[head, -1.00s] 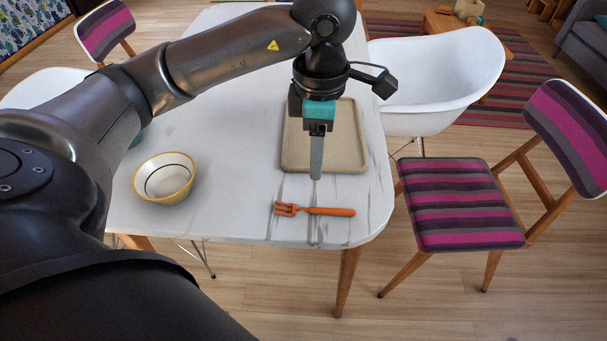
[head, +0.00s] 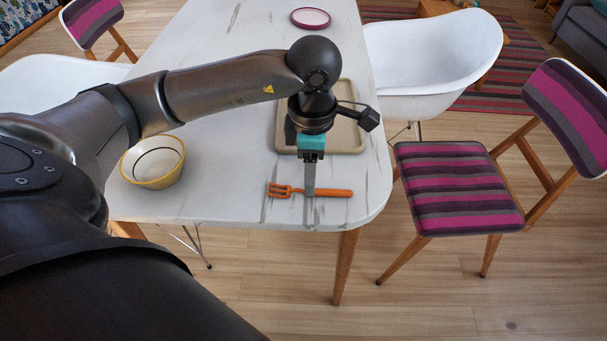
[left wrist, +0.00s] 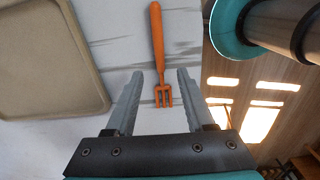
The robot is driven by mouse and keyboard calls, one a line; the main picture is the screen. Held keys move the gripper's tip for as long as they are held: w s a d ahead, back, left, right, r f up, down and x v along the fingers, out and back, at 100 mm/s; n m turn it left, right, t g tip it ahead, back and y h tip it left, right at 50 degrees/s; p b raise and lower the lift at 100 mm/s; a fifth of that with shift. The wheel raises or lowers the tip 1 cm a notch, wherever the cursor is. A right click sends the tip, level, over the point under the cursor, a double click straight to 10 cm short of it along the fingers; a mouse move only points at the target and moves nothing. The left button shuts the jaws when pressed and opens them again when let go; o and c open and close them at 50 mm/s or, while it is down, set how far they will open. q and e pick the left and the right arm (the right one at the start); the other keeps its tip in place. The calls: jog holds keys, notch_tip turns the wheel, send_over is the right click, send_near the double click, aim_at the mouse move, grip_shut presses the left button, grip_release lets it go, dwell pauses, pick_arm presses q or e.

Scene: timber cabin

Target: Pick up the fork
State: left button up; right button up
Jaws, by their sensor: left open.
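An orange fork (head: 330,193) lies flat near the front edge of the white table (head: 225,150), its tines to the left in the head view. My left gripper (head: 309,193) points down at the fork and overlaps its middle in the head view. In the left wrist view the gripper (left wrist: 158,88) is open, with its two fingers on either side of the fork's tines. The fork (left wrist: 157,35) runs away from the gripper there, and the fingers do not touch it. I cannot tell the exact height of the fingertips above the table. My right gripper is not in view.
A beige tray (head: 352,146) lies just behind the fork, partly hidden by my arm; it also shows in the left wrist view (left wrist: 45,100). A yellow-rimmed bowl (head: 153,180) stands to the left. A pink-rimmed plate (head: 311,18) is farther back. Chairs (head: 458,185) stand around the table.

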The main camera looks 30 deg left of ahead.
pick_arm(q)
jog(key=shift+f+b, duration=0.5)
jog(key=shift+f, duration=1.2)
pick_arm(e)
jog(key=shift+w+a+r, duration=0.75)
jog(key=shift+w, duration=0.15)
pick_arm(q)
grip_shut()
